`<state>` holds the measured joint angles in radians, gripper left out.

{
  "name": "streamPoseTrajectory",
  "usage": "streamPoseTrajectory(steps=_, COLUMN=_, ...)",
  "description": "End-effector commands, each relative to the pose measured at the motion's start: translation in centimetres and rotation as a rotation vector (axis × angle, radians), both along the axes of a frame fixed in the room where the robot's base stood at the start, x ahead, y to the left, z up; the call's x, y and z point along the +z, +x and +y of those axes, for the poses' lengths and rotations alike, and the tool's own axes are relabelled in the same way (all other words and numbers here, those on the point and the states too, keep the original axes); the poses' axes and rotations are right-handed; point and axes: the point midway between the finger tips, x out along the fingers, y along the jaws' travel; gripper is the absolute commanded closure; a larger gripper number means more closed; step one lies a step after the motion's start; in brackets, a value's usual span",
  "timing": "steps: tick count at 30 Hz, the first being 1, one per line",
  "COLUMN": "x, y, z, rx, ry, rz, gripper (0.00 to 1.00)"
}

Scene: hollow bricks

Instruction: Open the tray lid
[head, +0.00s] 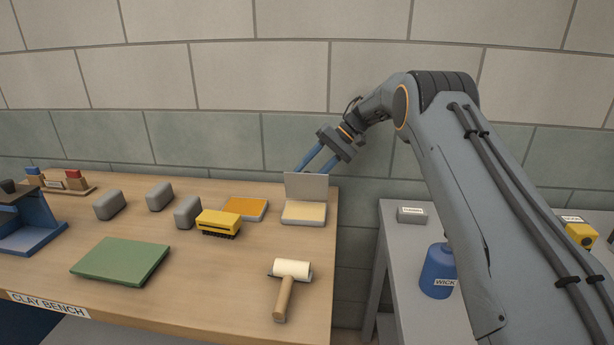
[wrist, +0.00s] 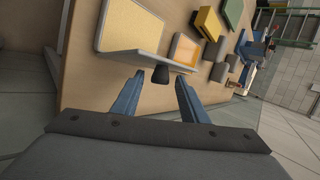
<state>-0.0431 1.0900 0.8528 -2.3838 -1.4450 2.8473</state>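The tray (head: 303,219) sits near the bench's right back corner with a tan pad inside. Its grey lid (head: 306,186) stands roughly upright at the tray's back edge, so the tray is open. In the wrist view the lid (wrist: 150,61) is nearly edge-on, with a dark knob (wrist: 160,75) on the side facing me. My gripper (head: 304,167) is above and behind the lid in the head view. In the wrist view its two blue fingers (wrist: 158,82) are spread and empty. The knob shows between and just beyond the fingertips; I see no grip on it.
An orange pad in a tray (head: 246,208) and a yellow brush (head: 218,223) lie left of the tray. Grey blocks (head: 187,212), a green slab (head: 121,260) and a roller (head: 290,280) share the bench. A brick wall (head: 230,75) stands behind.

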Motion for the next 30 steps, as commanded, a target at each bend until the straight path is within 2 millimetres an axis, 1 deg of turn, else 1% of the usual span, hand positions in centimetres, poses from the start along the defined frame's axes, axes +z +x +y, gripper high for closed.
streamPoseTrajectory(steps=6, x=2.4, y=0.8, z=-2.5, rx=-0.002, ry=0.0, rz=-0.002, gripper=0.6)
streamPoseTrajectory(steps=12, x=4.2, y=1.1, z=-4.1, rx=-0.002, ry=0.0, rz=-0.001, gripper=0.6)
streamPoseTrajectory(steps=16, x=4.7, y=1.2, z=-4.5, rx=-0.001, ry=0.0, rz=0.001, gripper=0.6)
streamPoseTrajectory(steps=23, x=4.8, y=1.2, z=-4.5, rx=-0.001, ry=0.0, rz=0.001, gripper=0.6)
streamPoseTrajectory(steps=24, x=4.8, y=1.2, z=-4.5, rx=-0.001, ry=0.001, rz=0.001, gripper=0.67)
streamPoseTrajectory(steps=26, x=4.9, y=1.3, z=-4.2, rx=-0.004, ry=0.007, rz=-0.007, gripper=0.77)
streamPoseTrajectory(steps=27, x=5.2, y=1.5, z=-3.7, rx=-0.011, ry=0.018, rz=-0.019, gripper=0.84)
streamPoseTrajectory(steps=29, x=6.0, y=2.0, z=-2.6, rx=-0.027, ry=0.047, rz=-0.051, gripper=0.94)
streamPoseTrajectory(steps=30, x=6.8, y=2.6, z=-1.4, rx=-0.046, ry=0.077, rz=-0.081, gripper=1.0)
